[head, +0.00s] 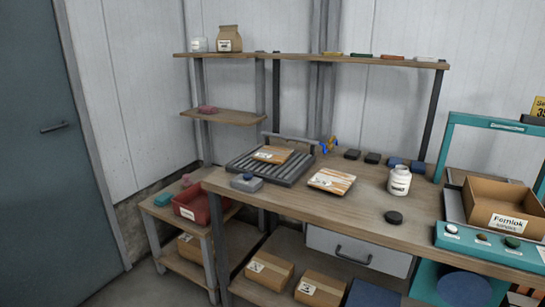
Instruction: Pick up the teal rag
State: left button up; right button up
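A small teal item (163,199), which looks like the folded teal rag, lies on the low side table (155,211) at the left, near its front left corner. It is beside the red bin (190,207) and apart from it. It is small in the head view, so its folds cannot be made out. Neither of my grippers shows in this view.
The workbench (290,206) stands right of the side table. It carries a roller tray (268,173), a white jar (399,180) and a cardboard box (500,205). A reddish item (207,109) lies on the shelf above. Floor is clear before the grey door (35,150).

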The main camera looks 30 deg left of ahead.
aim_at(164, 199)
jog(key=u, duration=1.7)
jog(key=i+z, duration=0.15)
jog(key=z, duration=0.3)
jog(key=i+j+z, duration=0.1)
jog(key=z, duration=0.3)
jog(key=j+z, duration=0.25)
jog(key=z, duration=0.2)
jog(key=i+j+z, duration=0.15)
jog(key=j, duration=0.15)
jog(key=i+j+z, duration=0.15)
jog(key=j+z, duration=0.2)
jog(key=j, duration=0.2)
